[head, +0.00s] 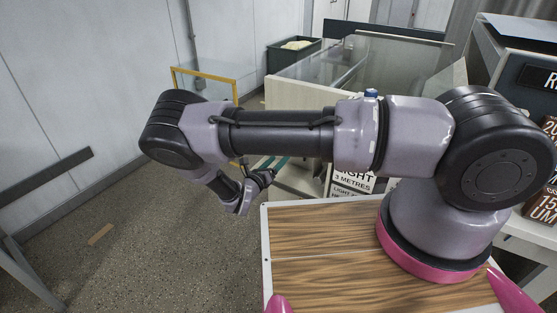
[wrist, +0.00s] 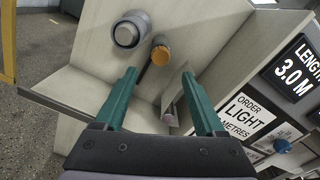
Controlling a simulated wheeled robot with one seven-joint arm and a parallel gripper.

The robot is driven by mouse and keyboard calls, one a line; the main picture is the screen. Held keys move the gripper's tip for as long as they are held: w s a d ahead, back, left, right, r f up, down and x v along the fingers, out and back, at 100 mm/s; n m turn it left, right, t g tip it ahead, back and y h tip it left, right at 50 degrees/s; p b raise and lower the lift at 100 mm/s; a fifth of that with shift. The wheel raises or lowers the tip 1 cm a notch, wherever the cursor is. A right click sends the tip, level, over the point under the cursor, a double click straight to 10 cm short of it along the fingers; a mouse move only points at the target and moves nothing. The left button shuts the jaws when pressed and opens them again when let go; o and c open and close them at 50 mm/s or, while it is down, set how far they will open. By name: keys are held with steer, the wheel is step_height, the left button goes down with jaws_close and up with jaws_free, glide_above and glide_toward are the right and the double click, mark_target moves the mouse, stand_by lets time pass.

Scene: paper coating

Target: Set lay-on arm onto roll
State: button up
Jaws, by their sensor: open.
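My gripper (wrist: 159,74) is open, with its two green fingers spread and nothing held between them. In the head view my gripper (head: 265,175) is low at the end of the arm, beside the pale machine. In the wrist view an orange-capped rod (wrist: 160,52) stands out from a pale panel beyond the fingertips. A grey round roll end or knob (wrist: 129,31) is to its upper left. I cannot tell which part is the lay-on arm.
A sign board reading ORDER LIGHT METRES (wrist: 242,119) and a LENGTH 3.0 M display (wrist: 296,70) are at the right, with a blue knob (wrist: 282,146) below. A yellow-framed stand (head: 210,78) and a dark bin (head: 293,52) are behind. The floor at left is open.

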steer(key=shift+d, duration=0.1)
steer(key=c, duration=0.4)
steer(key=d, duration=0.1)
steer(key=d+f+g, duration=0.1)
steer(key=d+g, duration=0.1)
steer(key=shift+s+d+f+m+h, duration=0.1)
steer(key=shift+d+f+m+h, duration=0.1)
steer(key=shift+f+m+h, duration=0.15)
jaws_close()
steer(key=s+d+f+m+g+y, duration=0.3)
steer(key=s+d+f+g, duration=0.4)
steer(key=g, duration=0.3)
steer(key=w+r+m+y, duration=0.1)
steer(key=w+r+y, duration=0.3)
steer(key=r, duration=0.3)
steer(key=w+d+r+y, duration=0.1)
steer(key=w+r+y, duration=0.25)
steer(key=r, duration=0.35)
steer(key=w+r+m+y, duration=0.1)
steer(key=w+r+y, duration=0.3)
steer(key=r, duration=0.3)
steer(key=x, duration=1)
steer(key=shift+s+d, duration=0.2)
steer(key=shift+s, duration=0.15)
